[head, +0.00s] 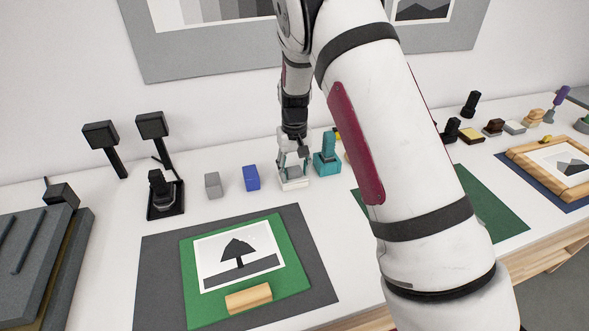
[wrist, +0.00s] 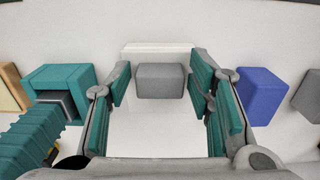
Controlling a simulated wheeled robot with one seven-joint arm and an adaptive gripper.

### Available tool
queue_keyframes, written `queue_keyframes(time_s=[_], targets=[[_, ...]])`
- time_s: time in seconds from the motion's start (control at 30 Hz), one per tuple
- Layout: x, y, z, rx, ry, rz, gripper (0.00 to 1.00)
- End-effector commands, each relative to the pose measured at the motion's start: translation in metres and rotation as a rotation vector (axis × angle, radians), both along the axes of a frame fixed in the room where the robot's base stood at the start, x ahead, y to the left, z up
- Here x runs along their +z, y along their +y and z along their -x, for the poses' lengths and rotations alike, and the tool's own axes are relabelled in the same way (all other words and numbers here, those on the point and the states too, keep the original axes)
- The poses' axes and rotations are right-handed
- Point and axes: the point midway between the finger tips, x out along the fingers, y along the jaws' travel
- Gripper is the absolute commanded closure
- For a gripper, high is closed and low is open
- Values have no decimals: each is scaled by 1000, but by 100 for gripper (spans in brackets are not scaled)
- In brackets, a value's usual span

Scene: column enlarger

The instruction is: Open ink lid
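The ink pad appears to be the small white box (head: 293,184) on the table, below my gripper (head: 293,165). In the wrist view the white box (wrist: 158,135) lies under my gripper (wrist: 160,85), with a grey block (wrist: 160,80) on top that looks like the lid's handle. The two teal-padded fingers stand on the left and right of the grey block, with a visible gap on each side. My gripper is open and empty. The white lid looks closed, though its seam cannot be made out. My arm hides part of the table to the right in the head view.
A teal holder (head: 327,164) stands close to the right of the box, and a blue block (head: 251,178) and a grey block (head: 212,186) to its left. A wall frame (head: 150,70) hangs behind.

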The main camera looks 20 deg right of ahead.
Motion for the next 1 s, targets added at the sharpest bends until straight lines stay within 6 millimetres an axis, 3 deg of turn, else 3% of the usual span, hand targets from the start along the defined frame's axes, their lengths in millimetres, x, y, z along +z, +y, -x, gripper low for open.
queue_keyframes(time_s=[0.03, 0.17, 0.57, 1.0], targets=[[0, 0, 0, 0, 0, 0, 71], [0, 0, 0, 0, 0, 0, 100], [1, 0, -3, 0, 31, 0, 100], [9, 0, -22, 1, 221, 0, 100]])
